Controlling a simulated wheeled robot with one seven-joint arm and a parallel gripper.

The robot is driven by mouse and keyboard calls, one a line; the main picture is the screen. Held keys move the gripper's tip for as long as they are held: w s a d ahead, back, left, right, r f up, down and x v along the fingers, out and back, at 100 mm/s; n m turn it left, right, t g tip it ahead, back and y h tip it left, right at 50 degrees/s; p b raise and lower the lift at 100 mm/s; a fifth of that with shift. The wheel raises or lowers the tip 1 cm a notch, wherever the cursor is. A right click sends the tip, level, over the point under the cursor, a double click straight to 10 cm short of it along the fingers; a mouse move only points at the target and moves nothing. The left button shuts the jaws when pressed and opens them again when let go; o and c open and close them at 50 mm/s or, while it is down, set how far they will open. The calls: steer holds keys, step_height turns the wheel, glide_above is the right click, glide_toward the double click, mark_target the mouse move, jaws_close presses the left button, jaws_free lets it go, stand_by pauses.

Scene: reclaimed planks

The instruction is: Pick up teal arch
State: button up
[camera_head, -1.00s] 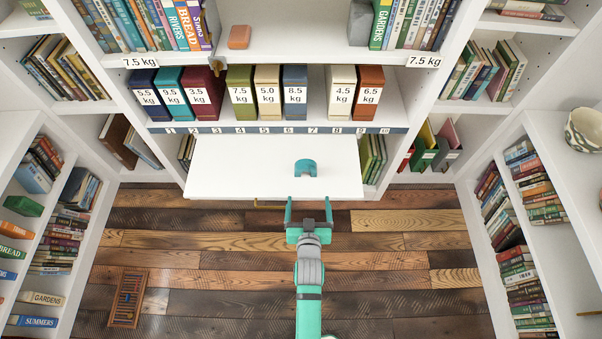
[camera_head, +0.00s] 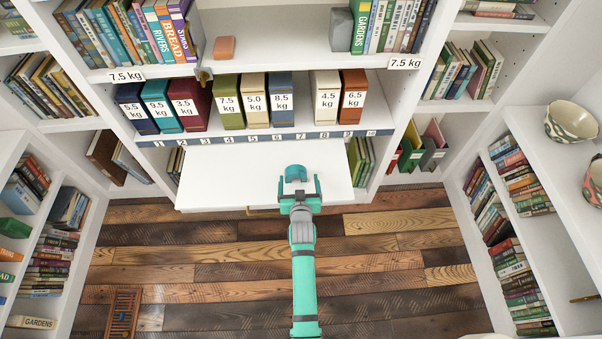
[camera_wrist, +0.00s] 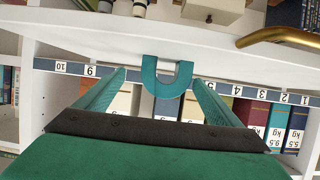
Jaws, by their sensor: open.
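The teal arch (camera_head: 295,173) lies on the white pull-out shelf (camera_head: 235,178), near its right part. In the wrist view the arch (camera_wrist: 166,87) shows as a U shape, ahead of my gripper and between the lines of its two fingers. My gripper (camera_head: 300,187) is open and empty, at the front of the shelf, close to the arch. In the wrist view my gripper's fingers (camera_wrist: 160,78) stand on either side of the arch. I cannot tell how far the arch reaches between them.
Behind the shelf stands a row of weight-labelled binders (camera_head: 229,101) above a numbered strip (camera_head: 240,139). An orange block (camera_head: 224,48) and a grey block (camera_head: 341,30) are on the upper shelf. A brass handle (camera_wrist: 280,35) shows in the wrist view. Most of the pull-out shelf is clear.

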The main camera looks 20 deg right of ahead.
mark_target(296, 179)
steer(key=w, duration=0.1)
steer(key=w+f, duration=0.1)
steer(key=w, duration=0.1)
steer(key=shift+w+a+f, duration=0.2)
steer(key=shift+w+a, duration=0.05)
steer(key=shift+w, duration=0.05)
steer(key=shift+w+d+f, duration=0.15)
steer(key=shift+w+d, duration=0.1)
steer(key=shift+w, duration=0.05)
steer(key=shift+d, duration=0.15)
steer(key=c, duration=1.4)
steer(key=shift+w, duration=0.15)
steer(key=shift+d, duration=0.15)
